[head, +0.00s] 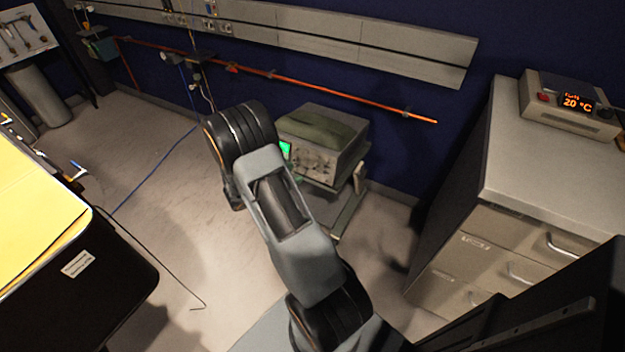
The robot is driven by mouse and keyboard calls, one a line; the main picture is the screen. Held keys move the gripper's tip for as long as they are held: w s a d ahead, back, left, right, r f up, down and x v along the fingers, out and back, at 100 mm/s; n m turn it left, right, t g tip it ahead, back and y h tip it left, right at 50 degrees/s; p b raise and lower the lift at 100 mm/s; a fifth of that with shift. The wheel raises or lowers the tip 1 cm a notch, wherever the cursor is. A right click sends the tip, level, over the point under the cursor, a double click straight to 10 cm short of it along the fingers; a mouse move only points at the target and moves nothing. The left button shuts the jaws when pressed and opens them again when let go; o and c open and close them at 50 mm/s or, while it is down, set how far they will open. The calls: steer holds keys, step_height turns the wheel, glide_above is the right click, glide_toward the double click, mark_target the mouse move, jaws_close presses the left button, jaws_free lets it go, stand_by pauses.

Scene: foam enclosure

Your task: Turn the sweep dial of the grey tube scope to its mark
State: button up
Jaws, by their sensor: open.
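The grey tube scope (341,154) sits on a low wheeled stand (352,203) against the blue wall, in the middle of the head view. Its top looks greenish, and a small lit green screen (286,149) shows at the left of its front panel. Small knobs show on the panel right of the screen, but they are too small to tell which is the sweep dial or where its mark is. My arm rises in front of the scope and covers part of its left side. My gripper is not visible; the arm's far end hides it or it is out of sight.
A grey drawer cabinet (520,215) with a temperature unit (570,105) reading 20 °C stands at right. A black-sided table with a yellow top (35,215) is at left. Cables lie on the floor, which is otherwise open between table and scope. An orange-red pipe (330,91) runs along the wall.

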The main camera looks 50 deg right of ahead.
mark_target(314, 168)
steer(key=w+d+f+n+t+h+b, duration=0.25)
steer(key=f+n+t, duration=0.3)
steer(key=f, duration=0.75)
steer(key=shift+n, duration=0.65)
steer(key=w+d, duration=0.1)
steer(key=d, duration=0.3)
steer(key=w+d+b, duration=0.1)
steer(key=d, duration=0.3)
steer(key=w+d, duration=0.1)
steer(key=d, duration=0.4)
steer(key=shift+b, duration=0.3)
steer(key=shift+f, duration=0.1)
steer(key=c, duration=0.9)
